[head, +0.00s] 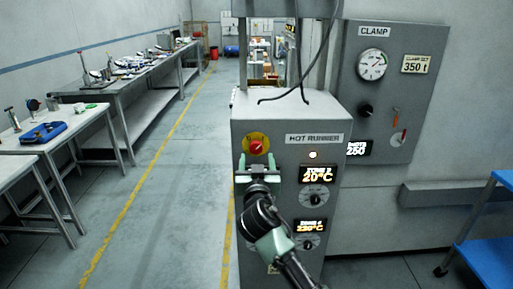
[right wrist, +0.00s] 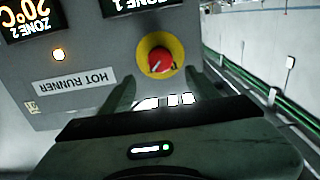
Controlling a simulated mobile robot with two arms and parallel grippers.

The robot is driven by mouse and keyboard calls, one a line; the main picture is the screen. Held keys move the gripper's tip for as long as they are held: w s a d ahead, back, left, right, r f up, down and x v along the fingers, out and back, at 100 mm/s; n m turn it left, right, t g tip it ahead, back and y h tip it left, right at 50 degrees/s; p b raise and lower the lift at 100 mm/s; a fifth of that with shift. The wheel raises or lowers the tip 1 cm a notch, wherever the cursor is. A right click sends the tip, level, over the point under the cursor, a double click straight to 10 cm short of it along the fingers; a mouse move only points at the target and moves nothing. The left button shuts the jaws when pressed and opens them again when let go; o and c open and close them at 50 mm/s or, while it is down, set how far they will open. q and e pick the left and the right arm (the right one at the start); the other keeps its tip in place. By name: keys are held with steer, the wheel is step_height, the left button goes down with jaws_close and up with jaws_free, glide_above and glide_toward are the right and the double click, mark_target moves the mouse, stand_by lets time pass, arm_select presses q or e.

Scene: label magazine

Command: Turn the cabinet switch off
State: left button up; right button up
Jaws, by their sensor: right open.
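The grey hot runner cabinet (head: 285,180) stands in the middle of the head view. Its switch is a red round knob on a yellow disc (head: 257,145), high on the left of the front. The switch also shows, upside down, in the right wrist view (right wrist: 160,60), with a pale mark on the red knob. My right gripper (head: 258,163) is open and empty, just below the switch in the head view. In the right wrist view its two fingers (right wrist: 166,92) point toward the switch, one to each side, not closed on it. My left gripper is not in view.
A small lamp (head: 313,154) glows on the cabinet, near the lit zone displays (head: 317,176). A clamp panel (head: 390,90) is on the right, with a blue cart (head: 490,255) below. Workbenches (head: 130,80) line the left wall. The aisle floor (head: 180,190) is clear.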

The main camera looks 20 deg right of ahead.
mark_target(256, 148)
steer(key=p+x, duration=0.1)
steer(key=x, duration=0.4)
steer(key=shift+w, duration=0.1)
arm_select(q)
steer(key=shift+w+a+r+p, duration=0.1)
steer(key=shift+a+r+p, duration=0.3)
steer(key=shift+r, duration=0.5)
arm_select(e)
steer(key=shift+x, duration=0.85)
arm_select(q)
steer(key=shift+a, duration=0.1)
arm_select(e)
steer(key=shift+f, duration=0.2)
jaws_close()
